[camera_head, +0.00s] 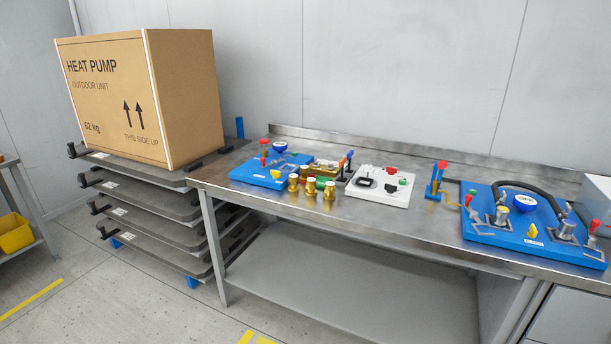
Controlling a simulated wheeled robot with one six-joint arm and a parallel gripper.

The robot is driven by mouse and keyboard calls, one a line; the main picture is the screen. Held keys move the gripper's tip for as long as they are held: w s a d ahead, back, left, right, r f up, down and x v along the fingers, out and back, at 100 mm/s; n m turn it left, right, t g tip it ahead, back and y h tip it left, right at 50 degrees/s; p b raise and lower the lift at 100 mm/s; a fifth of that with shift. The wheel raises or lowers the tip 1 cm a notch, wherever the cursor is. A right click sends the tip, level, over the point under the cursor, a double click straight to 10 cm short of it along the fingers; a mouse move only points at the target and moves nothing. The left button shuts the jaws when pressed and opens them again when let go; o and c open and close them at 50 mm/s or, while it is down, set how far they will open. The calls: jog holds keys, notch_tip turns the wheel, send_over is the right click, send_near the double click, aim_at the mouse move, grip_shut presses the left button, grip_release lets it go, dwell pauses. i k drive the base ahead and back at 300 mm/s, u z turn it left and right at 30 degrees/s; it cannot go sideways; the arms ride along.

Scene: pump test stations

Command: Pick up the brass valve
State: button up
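Several small brass-coloured pieces stand upright near the front edge of the metal bench, towards its left end. They are a left brass piece (293,183), a middle brass piece (311,187) and a right brass piece (329,191). A brass-coloured block (325,169) lies just behind them, with red and green parts beside it. I cannot tell which of these is the brass valve; they are too small to make out. My gripper is not in view.
The metal bench (400,224) carries a blue station (258,179) on the left, a white panel (392,198), a small blue stand (435,181) and a larger blue station (480,235) on the right. A HEAT PUMP carton (185,95) sits on stacked platforms (178,178). Floor is clear in front.

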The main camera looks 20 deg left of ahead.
aim_at(304, 172)
jog(key=z, duration=0.05)
jog(key=k, duration=0.5)
jog(key=u, duration=1)
jog(key=i, duration=1.5)
jog(key=z, duration=0.7)
jog(key=i, duration=0.85)
jog(key=z, duration=0.1)
